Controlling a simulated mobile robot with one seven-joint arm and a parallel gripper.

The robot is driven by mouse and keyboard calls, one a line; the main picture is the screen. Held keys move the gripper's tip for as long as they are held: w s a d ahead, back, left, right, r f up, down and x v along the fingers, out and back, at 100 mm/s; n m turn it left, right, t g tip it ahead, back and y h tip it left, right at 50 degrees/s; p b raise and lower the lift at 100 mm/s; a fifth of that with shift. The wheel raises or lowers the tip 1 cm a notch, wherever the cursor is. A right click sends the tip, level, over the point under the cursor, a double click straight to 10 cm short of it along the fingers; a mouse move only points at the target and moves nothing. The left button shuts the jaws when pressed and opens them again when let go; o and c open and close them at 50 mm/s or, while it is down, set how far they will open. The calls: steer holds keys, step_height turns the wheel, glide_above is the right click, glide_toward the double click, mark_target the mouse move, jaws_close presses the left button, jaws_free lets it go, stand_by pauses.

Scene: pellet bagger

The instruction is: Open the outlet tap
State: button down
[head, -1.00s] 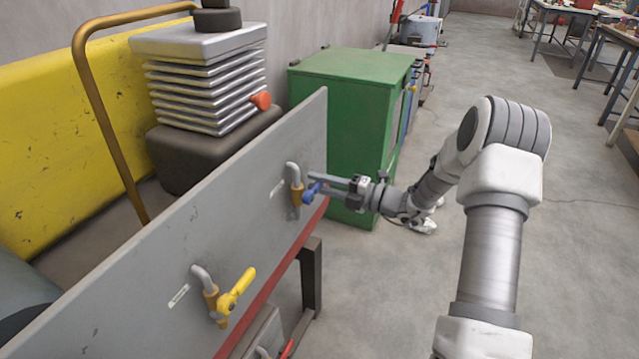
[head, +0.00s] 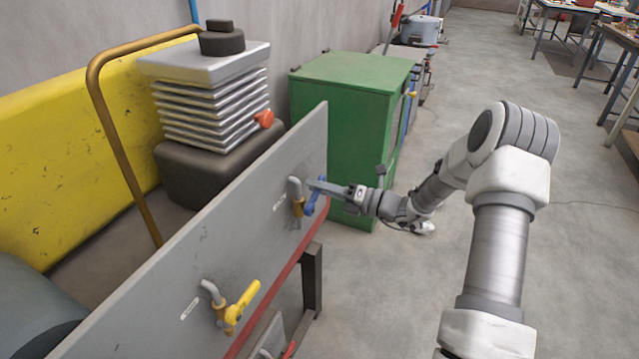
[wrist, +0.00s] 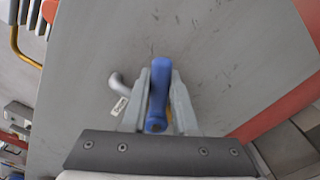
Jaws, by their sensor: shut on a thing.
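A tap with a blue lever handle (head: 308,209) and a brass body (head: 298,207) sits on the upright grey panel (head: 190,250), near its far end. A grey bent pipe (head: 294,186) rises from it. My gripper (head: 318,185) is shut on the blue handle. In the wrist view the blue handle (wrist: 158,88) lies between my two fingers (wrist: 160,102), which partly hide the brass body. A second tap with a yellow handle (head: 243,301) is nearer on the same panel.
A green cabinet (head: 350,90) stands just behind the panel's far end, close to my gripper. A red strip (head: 285,275) and dark frame leg (head: 312,280) are at the panel's lower edge.

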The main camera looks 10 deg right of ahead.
steer(key=shift+s+a+r+n+p, duration=0.2)
steer(key=shift+r+n+p, duration=0.1)
steer(key=shift+n, duration=0.35)
steer(key=shift+s+a+r+n+p, duration=0.15)
steer(key=shift+r+n+p, duration=0.1)
steer(key=shift+n, duration=0.4)
steer(key=shift+d, duration=0.1)
steer(key=c, duration=0.7)
jaws_free()
